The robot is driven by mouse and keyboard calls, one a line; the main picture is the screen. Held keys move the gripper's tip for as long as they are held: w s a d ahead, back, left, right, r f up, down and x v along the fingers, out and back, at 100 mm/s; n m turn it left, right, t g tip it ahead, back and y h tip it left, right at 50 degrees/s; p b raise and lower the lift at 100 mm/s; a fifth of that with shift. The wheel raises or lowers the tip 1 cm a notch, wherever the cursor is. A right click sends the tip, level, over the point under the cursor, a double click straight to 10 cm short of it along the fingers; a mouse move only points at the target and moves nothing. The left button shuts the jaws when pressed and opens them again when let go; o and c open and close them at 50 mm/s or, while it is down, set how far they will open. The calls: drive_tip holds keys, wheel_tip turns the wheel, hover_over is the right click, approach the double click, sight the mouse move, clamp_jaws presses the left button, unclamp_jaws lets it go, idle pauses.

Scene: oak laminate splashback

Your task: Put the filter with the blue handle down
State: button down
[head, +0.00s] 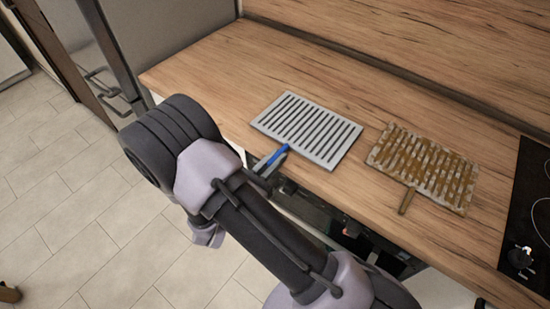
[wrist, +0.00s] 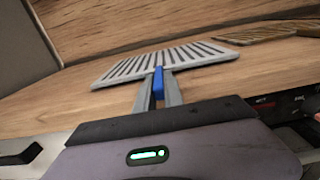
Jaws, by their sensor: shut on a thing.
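The filter with the blue handle (head: 308,129) is a light grey slotted plate over the left part of the wooden counter. In the wrist view the filter (wrist: 190,56) is straight ahead of my gripper, tilted a little to the right. My gripper (head: 272,163) is at the counter's front edge, shut on the blue handle (wrist: 158,84), with one finger on each side of it. I cannot tell whether the plate touches the counter or is held just above it.
A brown, dirty filter (head: 424,167) with a brown handle lies to the right on the counter (head: 215,75). A black hob (head: 525,215) is at the far right. The counter is clear behind and left of the grey filter. A wooden splashback (head: 420,40) rises behind.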

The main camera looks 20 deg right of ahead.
drive_tip(key=shift+f, duration=0.3)
drive_tip(key=c, duration=1.5)
unclamp_jaws()
drive_tip(key=shift+s, duration=0.1)
drive_tip(key=shift+o, duration=0.2)
drive_tip(key=shift+r, duration=0.25)
drive_tip(key=p+v, duration=0.4)
drive_tip(key=v, duration=0.7)
drive_tip(key=s+d+r+m+g+y, duration=0.6)
drive_tip(key=s+d+r+m+g, duration=0.5)
drive_tip(key=m, duration=0.5)
drive_tip(key=a+r+m+t+y, duration=0.3)
drive_tip(key=r+m+y, duration=0.2)
drive_tip(key=r+m, duration=0.1)
drive_tip(key=s+a+r+m+t+y, duration=0.1)
drive_tip(key=a+r+m+t+y, duration=0.2)
drive_tip(key=r+m+y, duration=0.2)
drive_tip(key=r+m, duration=0.1)
drive_tip(key=m, duration=0.1)
drive_tip(key=shift+s+r+m+y, duration=0.15)
drive_tip(key=shift+r+m+y, duration=0.15)
drive_tip(key=shift+r, duration=0.1)
